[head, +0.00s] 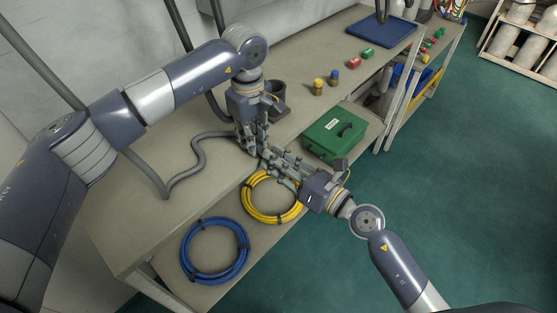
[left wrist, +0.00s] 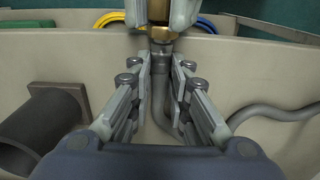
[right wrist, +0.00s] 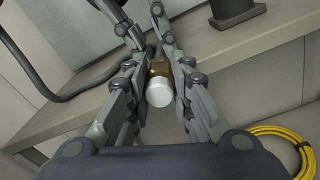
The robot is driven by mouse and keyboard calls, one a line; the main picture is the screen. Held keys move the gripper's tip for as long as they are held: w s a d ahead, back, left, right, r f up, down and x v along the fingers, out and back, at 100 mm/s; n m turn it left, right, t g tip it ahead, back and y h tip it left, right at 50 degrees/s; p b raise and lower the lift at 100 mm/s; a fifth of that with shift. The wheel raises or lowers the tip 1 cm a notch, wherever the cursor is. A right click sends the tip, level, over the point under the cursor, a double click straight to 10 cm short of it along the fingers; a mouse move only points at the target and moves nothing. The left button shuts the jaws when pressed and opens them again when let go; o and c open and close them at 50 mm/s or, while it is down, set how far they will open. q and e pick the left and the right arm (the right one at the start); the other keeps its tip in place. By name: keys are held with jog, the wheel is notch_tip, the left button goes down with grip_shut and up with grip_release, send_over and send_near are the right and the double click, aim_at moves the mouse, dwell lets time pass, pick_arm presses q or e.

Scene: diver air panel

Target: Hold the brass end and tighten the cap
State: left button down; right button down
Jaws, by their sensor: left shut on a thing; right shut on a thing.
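A grey hose (head: 198,150) runs over the bench to its brass end (left wrist: 162,34), which also shows in the right wrist view (right wrist: 160,68). My left gripper (head: 252,146) is shut on the hose's end fitting; in the left wrist view its fingers (left wrist: 161,62) flank the metal just below the brass. A pale, whitish cap (right wrist: 160,93) sits in line on the brass end. My right gripper (head: 270,160) is shut on the cap, with a finger on each side. Fingers hide the joint in the head view, so I cannot tell how tight the cap sits.
A green box (head: 335,134) stands to the right. A yellow coil (head: 250,208) and a blue coil (head: 184,258) are at the bench front. A dark cup-like holder (head: 280,92) stands behind the left gripper. Small coloured fittings (head: 318,88) and a blue tray (head: 382,30) are farther back.

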jog(key=shift+a+f+m, duration=0.1)
jog(key=shift+m, duration=0.2)
jog(key=m, duration=0.2)
jog(key=shift+m, duration=0.4)
jog(key=c, duration=1.6)
grip_release()
jog(key=shift+a, duration=0.15)
jog(key=shift+c, duration=0.2)
jog(key=shift+n, duration=1.5)
jog(key=n, duration=0.2)
jog(key=shift+d+n, duration=0.2)
jog(key=shift+n, duration=0.2)
